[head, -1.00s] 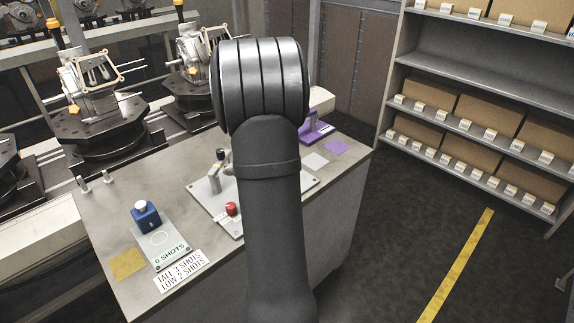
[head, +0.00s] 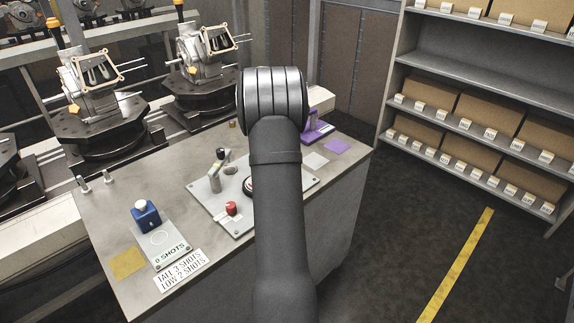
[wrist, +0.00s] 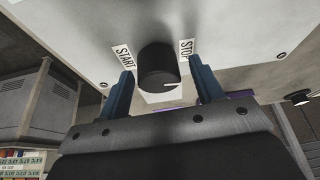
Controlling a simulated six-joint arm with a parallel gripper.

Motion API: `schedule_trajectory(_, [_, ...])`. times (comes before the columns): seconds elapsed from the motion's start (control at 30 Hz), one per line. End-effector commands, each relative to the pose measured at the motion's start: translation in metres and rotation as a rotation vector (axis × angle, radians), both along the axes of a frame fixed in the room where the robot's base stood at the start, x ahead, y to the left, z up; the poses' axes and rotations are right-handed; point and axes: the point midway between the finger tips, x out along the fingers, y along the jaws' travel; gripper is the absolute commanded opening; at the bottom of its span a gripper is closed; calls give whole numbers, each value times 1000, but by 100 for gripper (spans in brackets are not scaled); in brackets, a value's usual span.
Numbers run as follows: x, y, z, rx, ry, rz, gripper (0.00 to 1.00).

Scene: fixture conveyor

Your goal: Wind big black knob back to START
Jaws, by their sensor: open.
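The big black knob (wrist: 157,66) sticks out from a pale panel (wrist: 225,30) in the upper middle of the wrist view. A START label (wrist: 124,57) is on its left and a STOP label (wrist: 186,49) on its right. A white line near the knob's lower edge points to the right. My gripper (wrist: 161,69) is open, with one blue finger on either side of the knob. I cannot tell whether either finger touches it. In the head view my arm hides the gripper and the knob.
The bench (head: 105,215) holds a metal plate with a red button (head: 231,208) and a small lever (head: 214,170). A blue box with a white button (head: 146,214) stands at the left. A purple stand (head: 318,128) is at the back right. Shelves with boxes are beyond.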

Motion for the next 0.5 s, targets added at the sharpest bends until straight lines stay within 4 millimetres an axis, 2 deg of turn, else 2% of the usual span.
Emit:
schedule_trajectory(0.2, [0, 0, 0, 0, 0, 0, 60])
schedule_trajectory(0.27, [0, 0, 0, 0, 0, 0, 51])
schedule_trajectory(0.43, [0, 0, 0, 0, 0, 0, 17])
schedule_trajectory(0.5, [0, 0, 0, 0, 0, 0, 16])
